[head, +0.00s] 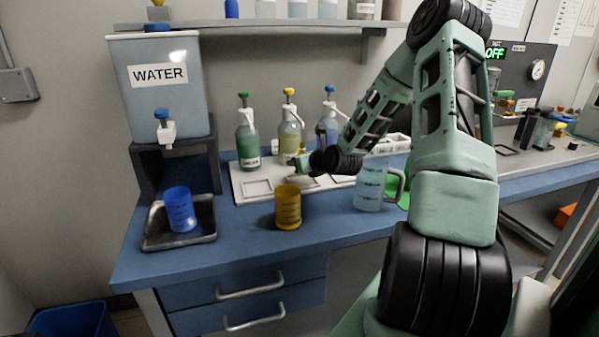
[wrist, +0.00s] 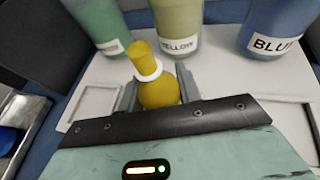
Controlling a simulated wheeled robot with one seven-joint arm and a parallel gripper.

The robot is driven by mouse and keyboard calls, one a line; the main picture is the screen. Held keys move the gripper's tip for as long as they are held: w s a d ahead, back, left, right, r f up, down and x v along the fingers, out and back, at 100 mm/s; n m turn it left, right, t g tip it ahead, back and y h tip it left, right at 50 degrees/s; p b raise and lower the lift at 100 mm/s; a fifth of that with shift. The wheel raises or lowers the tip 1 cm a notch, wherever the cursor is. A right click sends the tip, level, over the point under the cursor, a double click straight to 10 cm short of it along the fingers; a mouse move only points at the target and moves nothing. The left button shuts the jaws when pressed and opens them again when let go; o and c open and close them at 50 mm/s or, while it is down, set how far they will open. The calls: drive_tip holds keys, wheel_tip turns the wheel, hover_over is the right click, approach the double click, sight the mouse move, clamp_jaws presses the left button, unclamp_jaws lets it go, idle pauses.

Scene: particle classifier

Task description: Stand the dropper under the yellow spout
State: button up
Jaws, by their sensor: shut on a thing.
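The dropper (wrist: 158,94) is yellow, with a rounded body, a white ring and a narrower end, and it sits between my gripper's fingers in the wrist view. It shows small and partly hidden in the head view (head: 303,149). My gripper (wrist: 158,90) is shut on it, over the pale tray (head: 243,194) in front of the bottles. The yellow bottle (head: 290,138) has a yellow pump top with a spout (head: 297,108). In the wrist view this bottle (wrist: 178,20) stands just beyond the dropper. Whether the dropper touches the tray cannot be told.
A green bottle (head: 248,145) and a blue bottle (head: 327,128) flank the yellow one. An amber beaker (head: 288,208) and a clear jug (head: 370,190) stand in front. A blue cup (head: 180,210) stands in a metal tray (head: 150,241) at left.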

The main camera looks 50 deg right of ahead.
drive_tip(key=shift+s+f, duration=0.1)
drive_tip(key=shift+f, duration=1.55)
drive_tip(key=shift+f, duration=0.1)
drive_tip(key=o, duration=1)
drive_tip(key=shift+c, duration=0.2)
drive_tip(key=v, duration=0.7)
drive_tip(key=shift+s+a+r, duration=0.1)
drive_tip(key=shift+s+r, duration=0.1)
drive_tip(key=shift+s, duration=0.05)
